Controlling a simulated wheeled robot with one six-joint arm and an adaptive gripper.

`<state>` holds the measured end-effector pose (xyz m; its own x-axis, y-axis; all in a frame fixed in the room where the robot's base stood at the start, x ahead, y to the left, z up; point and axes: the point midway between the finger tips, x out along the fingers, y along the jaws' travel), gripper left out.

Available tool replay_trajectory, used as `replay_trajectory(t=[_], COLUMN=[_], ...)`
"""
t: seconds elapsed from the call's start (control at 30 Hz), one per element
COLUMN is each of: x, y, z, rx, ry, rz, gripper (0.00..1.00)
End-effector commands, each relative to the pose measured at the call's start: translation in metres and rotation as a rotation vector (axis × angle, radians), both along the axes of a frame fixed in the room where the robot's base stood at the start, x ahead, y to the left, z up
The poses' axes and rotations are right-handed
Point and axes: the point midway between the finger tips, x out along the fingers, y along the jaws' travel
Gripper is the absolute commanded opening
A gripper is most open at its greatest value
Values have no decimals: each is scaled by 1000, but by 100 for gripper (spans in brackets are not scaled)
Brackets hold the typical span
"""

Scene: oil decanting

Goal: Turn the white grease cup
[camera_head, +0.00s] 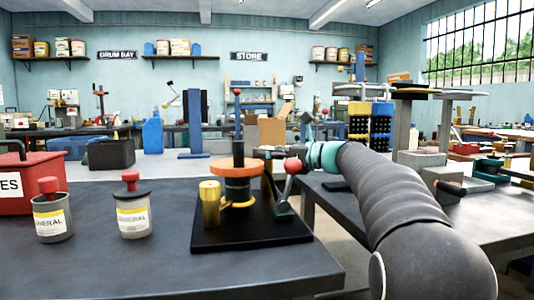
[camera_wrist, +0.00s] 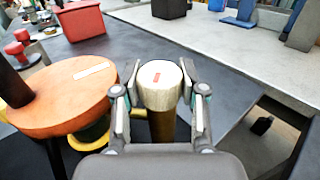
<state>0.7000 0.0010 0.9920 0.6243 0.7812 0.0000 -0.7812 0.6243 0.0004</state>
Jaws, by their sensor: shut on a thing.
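The white grease cup (camera_wrist: 156,98) is a cream-white round cap with a small red mark on its top, on a brass-brown post (camera_wrist: 161,127) in the wrist view. My gripper (camera_wrist: 160,80) is shut on it, one finger on each side. The orange disc (camera_wrist: 70,90) with a white mark and a dark upright lies just left of the cup. In the head view the orange disc (camera_head: 237,167) tops the device on a black base plate (camera_head: 250,238). I cannot make out the cup in the head view.
A yellow cylinder (camera_head: 209,200) and a lever with a red ball (camera_head: 292,166) stand on the base plate. Two grey tins (camera_head: 132,215) (camera_head: 52,222) and a red box (camera_head: 30,183) are to the left. The front of the dark table (camera_head: 150,270) is clear.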

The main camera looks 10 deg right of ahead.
Motion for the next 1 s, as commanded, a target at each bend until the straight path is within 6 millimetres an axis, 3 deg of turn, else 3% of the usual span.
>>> replay_trajectory(t=[0.03,0.07,0.17,0.57,1.0], x=[0,0,0,-3,-51], y=[0,0,0,-5,-65], z=[1,1,1,0,1], rx=[0,0,0,-1,0], ry=[-1,-1,-1,-1,-1], rz=[0,0,0,-1,-4], gripper=[7,44,68,68,68])
